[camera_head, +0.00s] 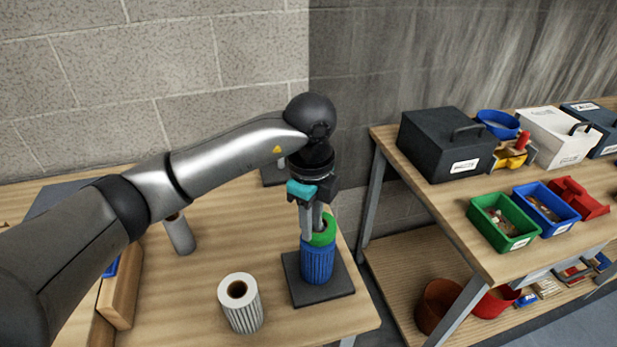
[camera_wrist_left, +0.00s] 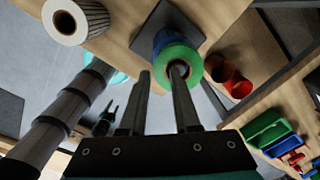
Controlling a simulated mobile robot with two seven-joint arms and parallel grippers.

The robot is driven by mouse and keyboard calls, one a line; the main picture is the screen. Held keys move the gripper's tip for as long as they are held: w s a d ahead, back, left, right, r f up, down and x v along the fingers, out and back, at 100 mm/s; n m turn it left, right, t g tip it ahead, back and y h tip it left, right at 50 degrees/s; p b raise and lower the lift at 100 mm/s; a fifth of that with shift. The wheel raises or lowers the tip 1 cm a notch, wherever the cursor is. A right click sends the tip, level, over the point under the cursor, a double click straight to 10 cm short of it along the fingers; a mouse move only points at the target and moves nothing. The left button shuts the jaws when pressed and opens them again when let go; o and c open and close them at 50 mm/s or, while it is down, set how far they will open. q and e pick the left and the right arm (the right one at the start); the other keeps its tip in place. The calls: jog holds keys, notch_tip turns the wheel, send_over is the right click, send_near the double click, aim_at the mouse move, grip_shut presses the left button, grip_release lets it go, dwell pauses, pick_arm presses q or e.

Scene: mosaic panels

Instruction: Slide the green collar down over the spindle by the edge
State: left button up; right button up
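The green collar (camera_head: 326,234) sits on top of a blue ribbed sleeve (camera_head: 318,264), which stands on a black square base (camera_head: 338,288) near the table's front right edge. The spindle itself is hidden inside them. My left gripper (camera_head: 312,234) points down at the collar. In the left wrist view it straddles one side of the collar's rim (camera_wrist_left: 195,65), one finger outside and one at the hole, with small gaps beside the rim.
A white ribbed roll (camera_head: 243,310) stands left of the base. A grey cylinder (camera_head: 180,235) and a wooden box side (camera_head: 122,285) lie further left. Across a gap at right, a shelf table (camera_head: 440,215) holds bins and dark cases. Bare table surrounds the base on the left.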

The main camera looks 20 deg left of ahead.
pick_arm(q)
notch_tip(320, 180, up, 5)
jog(key=shift+w+d+r, duration=0.1)
jog(key=shift+d, duration=0.05)
notch_tip(320, 180, up, 10)
jog(key=s+p, duration=0.1)
jog(key=shift+a, duration=0.25)
pick_arm(e)
jog(key=shift+w+r, duration=0.25)
jog(key=shift+r, duration=0.1)
pick_arm(q)
jog(key=shift+s, duration=0.15)
